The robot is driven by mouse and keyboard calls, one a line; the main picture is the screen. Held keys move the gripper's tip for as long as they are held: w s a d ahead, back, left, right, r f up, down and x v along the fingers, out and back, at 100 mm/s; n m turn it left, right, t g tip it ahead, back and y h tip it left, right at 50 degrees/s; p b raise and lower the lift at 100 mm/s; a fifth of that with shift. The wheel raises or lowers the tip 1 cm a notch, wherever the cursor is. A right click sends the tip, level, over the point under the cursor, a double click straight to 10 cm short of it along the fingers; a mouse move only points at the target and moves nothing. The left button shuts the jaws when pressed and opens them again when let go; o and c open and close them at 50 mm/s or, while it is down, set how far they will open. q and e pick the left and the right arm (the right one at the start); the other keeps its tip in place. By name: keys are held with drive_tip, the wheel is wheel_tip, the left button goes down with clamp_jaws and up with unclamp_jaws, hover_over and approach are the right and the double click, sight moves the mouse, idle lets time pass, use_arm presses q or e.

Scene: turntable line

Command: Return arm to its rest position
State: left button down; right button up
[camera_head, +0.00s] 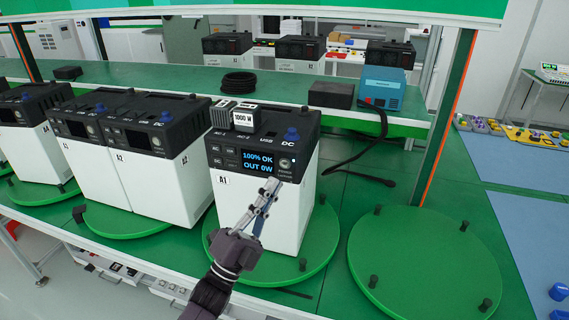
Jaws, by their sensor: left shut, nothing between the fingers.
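My left arm comes in from the bottom, and my left gripper (267,190) is shut and empty in front of a white and black power station (230,195) labelled A1. Its fingertips point up towards the right end of the lit display, near the power button. Whether they touch the front face I cannot tell. The display (258,162) reads 100% OK, OUT 0W. The power station stands upright on a green turntable (318,262). My right gripper is not in view.
An empty green turntable (425,262) with dark pegs lies to the right. More power stations (160,170) stand to the left. A blue and black device (381,90) with a black cable (350,160) sits behind on a green shelf. An orange-edged post (451,110) rises at the right.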

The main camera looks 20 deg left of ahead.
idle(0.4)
use_arm(q)
drive_tip(key=s+a+f+n+g+y, duration=0.25)
drive_tip(key=f+n+g+y, duration=0.35)
drive_tip(key=f, duration=0.5)
drive_tip(key=s+a+f+n+g+y, duration=0.1)
drive_tip(key=s+f+n+g+y, duration=0.25)
drive_tip(key=f+n, duration=0.5)
drive_tip(key=s+f+n+g, duration=0.1)
drive_tip(key=s+f+g, duration=0.3)
drive_tip(key=s, duration=0.4)
drive_tip(key=s+f+n+g+y, duration=0.1)
drive_tip(key=s+f+n+g, duration=0.15)
drive_tip(key=s, duration=0.45)
drive_tip(key=s+f+n+g, duration=0.1)
drive_tip(key=s+f+g, duration=0.3)
drive_tip(key=s, duration=0.4)
wheel_tip(320, 180, down, 28)
drive_tip(key=s+g, duration=0.2)
drive_tip(key=s, duration=0.1)
drive_tip(key=s+a+f, duration=0.2)
drive_tip(key=s+f, duration=1.3)
drive_tip(key=s, duration=0.1)
drive_tip(key=shift+s+a+m+g, duration=0.2)
drive_tip(key=shift+a+m+g, duration=0.1)
drive_tip(key=shift+m+g, duration=0.1)
